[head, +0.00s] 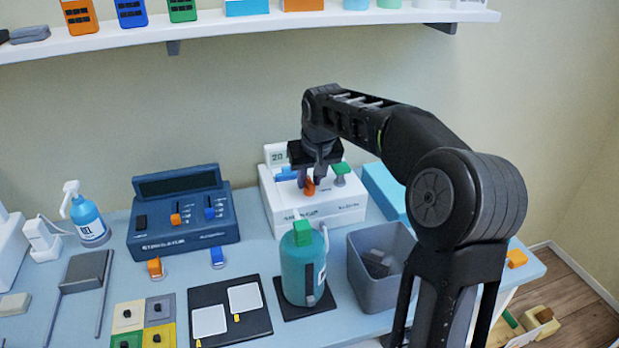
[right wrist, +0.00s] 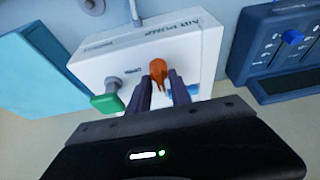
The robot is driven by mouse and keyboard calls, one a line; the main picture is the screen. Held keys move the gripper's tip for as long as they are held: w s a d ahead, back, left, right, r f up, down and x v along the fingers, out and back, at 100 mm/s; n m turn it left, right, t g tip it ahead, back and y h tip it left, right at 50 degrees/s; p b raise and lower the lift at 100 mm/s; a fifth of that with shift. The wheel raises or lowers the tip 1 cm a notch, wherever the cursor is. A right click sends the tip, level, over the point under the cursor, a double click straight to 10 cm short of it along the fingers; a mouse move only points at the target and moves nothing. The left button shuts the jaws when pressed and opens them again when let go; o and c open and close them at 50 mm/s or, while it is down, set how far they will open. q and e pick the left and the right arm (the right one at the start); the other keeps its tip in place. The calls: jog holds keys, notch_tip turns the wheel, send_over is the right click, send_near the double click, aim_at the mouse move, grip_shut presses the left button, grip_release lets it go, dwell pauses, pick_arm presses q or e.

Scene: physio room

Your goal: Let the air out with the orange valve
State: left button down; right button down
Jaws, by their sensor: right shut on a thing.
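The orange valve (head: 309,187) sits on top of the white air pump box (head: 312,215) at the back of the table. My right gripper (head: 311,178) reaches down over the box and is shut on the valve. In the right wrist view the orange valve (right wrist: 158,73) shows between the two dark fingertips (right wrist: 162,88). A green knob (head: 341,169) stands on the box right of the valve, and a blue part (head: 285,173) is left of it. A small display reading 20 (head: 277,156) stands at the box's back. My left gripper is out of view.
A blue stimulator console (head: 180,222) stands left of the pump. A teal bottle with a green cap (head: 302,268) and a grey bin (head: 365,283) stand in front. A light-blue block (head: 384,190) lies to the right. A shelf (head: 230,27) runs above.

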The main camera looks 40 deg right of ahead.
jog(key=shift+m, duration=0.5)
jog(key=m, duration=0.1)
jog(key=m+h, duration=0.1)
jog(key=m, duration=0.1)
jog(key=shift+w+a+g+h+b, duration=0.1)
jog(key=shift+g+h+b, duration=0.2)
jog(key=shift+g, duration=0.1)
jog(key=m+g+h, duration=0.1)
jog(key=m, duration=0.4)
jog(key=m+g+p, duration=0.1)
jog(key=m, duration=0.1)
jog(key=shift+w+r+m, duration=0.1)
jog(key=shift+r+m, duration=0.05)
jog(key=shift+m, duration=0.15)
jog(key=m+g+p, duration=0.2)
jog(key=m, duration=0.2)
jog(key=shift+h, duration=0.3)
jog(key=c, duration=1.5)
grip_release()
